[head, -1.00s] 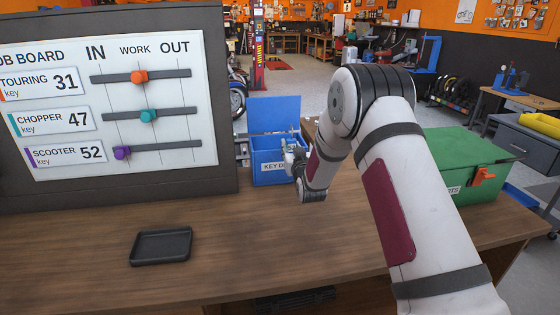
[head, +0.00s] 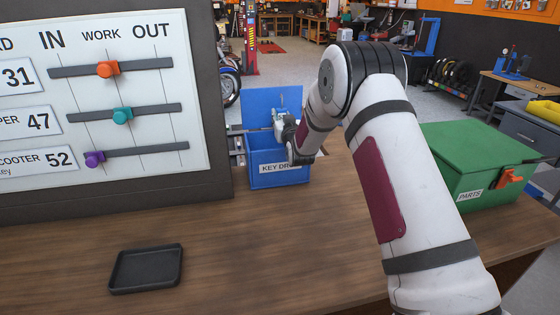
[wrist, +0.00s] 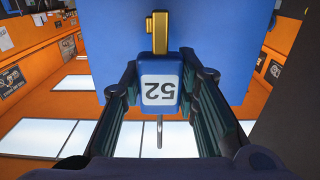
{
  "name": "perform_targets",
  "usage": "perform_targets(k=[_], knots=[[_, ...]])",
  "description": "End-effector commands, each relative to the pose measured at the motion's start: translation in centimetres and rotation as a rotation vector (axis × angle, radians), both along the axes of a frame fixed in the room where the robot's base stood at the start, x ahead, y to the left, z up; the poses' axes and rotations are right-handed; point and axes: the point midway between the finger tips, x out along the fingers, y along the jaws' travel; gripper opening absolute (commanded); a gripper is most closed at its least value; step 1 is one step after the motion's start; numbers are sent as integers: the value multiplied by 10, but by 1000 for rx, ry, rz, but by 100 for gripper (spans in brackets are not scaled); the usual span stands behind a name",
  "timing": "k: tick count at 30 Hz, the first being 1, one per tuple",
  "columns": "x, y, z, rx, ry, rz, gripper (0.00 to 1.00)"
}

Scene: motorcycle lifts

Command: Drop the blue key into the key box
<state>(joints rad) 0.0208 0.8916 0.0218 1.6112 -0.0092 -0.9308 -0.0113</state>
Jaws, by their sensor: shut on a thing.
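The blue key (wrist: 159,82) has a blue tag with an upside-down 52, a gold piece at one end and a thin silver rod at the other. My gripper (wrist: 160,70) is shut on the tag, one finger on each side. The key box (head: 262,179) is blue, with its lid (head: 262,105) raised and a partly hidden "KEY DR..." label. In the head view my gripper is at the box's opening, in front of the lid. The lid also fills the upper middle of the wrist view (wrist: 110,60). My wrist hides part of the box, and its inside cannot be seen.
A job board (head: 185,95) with three sliders stands at the left. A black tray (head: 146,269) lies on the wooden bench (head: 225,240). A green parts box (head: 475,170) stands at the right, beyond my arm. The bench front is mostly clear.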

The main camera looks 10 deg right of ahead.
Motion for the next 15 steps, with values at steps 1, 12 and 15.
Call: perform_targets(k=[1, 12, 15], knots=[[1, 0, -7, 0, 1, 0, 7], [0, 0, -25, 0, -2, 0, 7], [0, 0, -25, 0, -2, 0, 7]])
